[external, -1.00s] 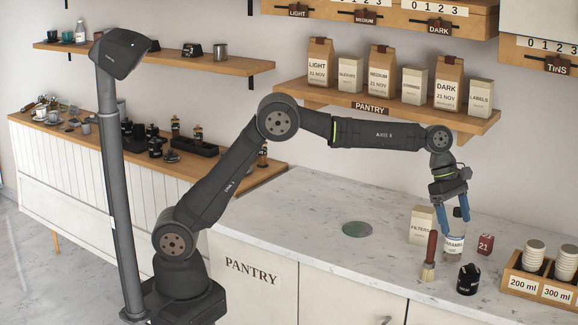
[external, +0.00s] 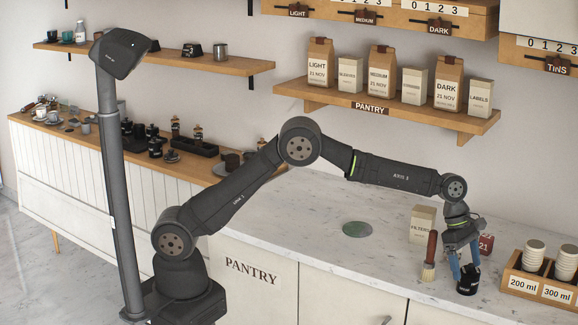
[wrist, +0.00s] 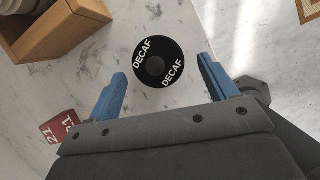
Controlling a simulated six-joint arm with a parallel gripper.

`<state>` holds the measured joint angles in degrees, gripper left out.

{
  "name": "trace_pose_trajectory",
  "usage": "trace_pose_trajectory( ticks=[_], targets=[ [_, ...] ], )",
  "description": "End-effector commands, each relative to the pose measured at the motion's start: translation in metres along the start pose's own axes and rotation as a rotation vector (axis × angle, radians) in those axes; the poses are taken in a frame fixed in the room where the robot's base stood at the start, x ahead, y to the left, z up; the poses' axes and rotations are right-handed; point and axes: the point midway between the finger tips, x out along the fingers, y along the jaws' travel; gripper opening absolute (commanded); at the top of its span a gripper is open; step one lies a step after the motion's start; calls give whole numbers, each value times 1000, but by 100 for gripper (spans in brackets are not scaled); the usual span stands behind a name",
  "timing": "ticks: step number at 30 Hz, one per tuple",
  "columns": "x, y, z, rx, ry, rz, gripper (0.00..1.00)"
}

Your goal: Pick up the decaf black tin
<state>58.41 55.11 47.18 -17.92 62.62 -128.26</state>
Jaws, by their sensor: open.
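The decaf black tin (external: 468,281) stands upright on the marble counter near its right part. Its round black lid with white DECAF lettering shows from above in the wrist view (wrist: 156,64). My gripper (external: 465,279) is open with its blue fingers low at the tin in the external view. In the wrist view my gripper (wrist: 162,75) has one finger to each side of the tin's lower edge, with gaps between. The tin sits slightly beyond the fingertips there. I cannot tell whether any finger touches it.
A FILTERS box (external: 422,224) and a red 21 block (external: 486,243) are behind. A wooden cup crate (external: 540,290) is to the right. The counter's left part is mostly clear.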

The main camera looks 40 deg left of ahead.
Motion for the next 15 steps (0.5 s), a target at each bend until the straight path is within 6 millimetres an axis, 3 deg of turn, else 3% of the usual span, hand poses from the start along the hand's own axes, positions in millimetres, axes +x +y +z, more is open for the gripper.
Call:
trace_pose_trajectory(
  ticks=[9, 15],
  targets=[
    [45, 0, -1, 0, 2, -3, 78],
    [47, 0, 0, 0, 1, -1, 78]
  ],
)
